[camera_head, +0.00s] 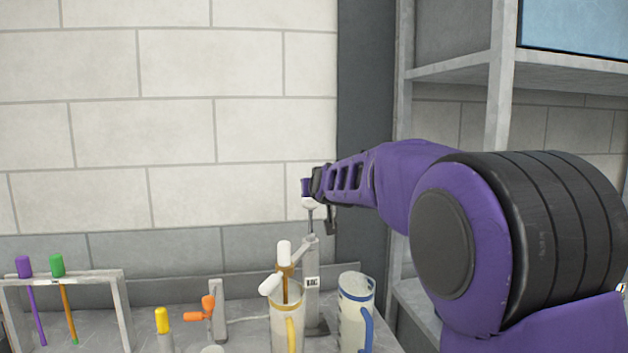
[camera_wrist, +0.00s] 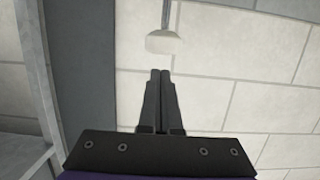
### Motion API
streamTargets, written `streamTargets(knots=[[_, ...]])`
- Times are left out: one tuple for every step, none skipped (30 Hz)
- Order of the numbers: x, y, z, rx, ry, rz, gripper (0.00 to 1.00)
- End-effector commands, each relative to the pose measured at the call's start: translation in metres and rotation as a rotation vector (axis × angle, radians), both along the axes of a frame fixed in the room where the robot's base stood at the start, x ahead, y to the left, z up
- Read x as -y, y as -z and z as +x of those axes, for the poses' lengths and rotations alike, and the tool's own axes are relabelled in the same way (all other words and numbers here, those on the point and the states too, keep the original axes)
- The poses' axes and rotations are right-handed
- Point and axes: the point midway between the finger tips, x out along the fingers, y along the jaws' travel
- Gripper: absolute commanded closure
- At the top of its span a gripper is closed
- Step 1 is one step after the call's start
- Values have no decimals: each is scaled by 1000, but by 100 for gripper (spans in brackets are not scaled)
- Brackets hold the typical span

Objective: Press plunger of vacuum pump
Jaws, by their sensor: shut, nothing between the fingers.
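The vacuum pump (camera_head: 311,290) is a tall grey body with a small label, standing on the bench in the head view. A thin rod rises from it to a pale rounded plunger knob (camera_head: 310,203). The knob also shows in the wrist view (camera_wrist: 165,43), with its rod running to the top edge. My gripper (camera_head: 331,222) is beside the knob at about its height. In the wrist view my gripper (camera_wrist: 160,74) is shut and empty, its tips just short of the knob in the picture. I cannot tell whether they touch it.
A jug with a yellow handle (camera_head: 286,320) and a jug with a blue handle (camera_head: 354,310) stand close to the pump. Orange-handled (camera_head: 207,305) and yellow-topped (camera_head: 162,321) items are further left. A rack (camera_head: 124,310) stands at far left. Metal shelving (camera_head: 500,90) is at right.

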Motion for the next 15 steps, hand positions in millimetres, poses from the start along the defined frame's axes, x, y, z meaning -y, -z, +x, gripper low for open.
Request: streamTargets(knots=[[1, 6, 0, 0, 2, 0, 100], [1, 8, 0, 0, 1, 0, 100], [1, 10, 0, 0, 1, 0, 100], [0, 11, 0, 0, 0, -1, 100], [0, 11, 0, 0, 0, -1, 100], [0, 12, 0, 0, 0, -1, 100], [0, 12, 0, 0, 0, -1, 100], [0, 12, 0, 0, 0, -1, 100], [0, 12, 0, 1, 0, -1, 100], [0, 12, 0, 1, 0, -1, 100], [0, 12, 0, 1, 0, -1, 100], [0, 12, 0, 1, 0, -1, 100], [0, 12, 0, 1, 0, -1, 100], [0, 12, 0, 1, 0, -1, 100], [0, 12, 0, 1, 0, -1, 100]])
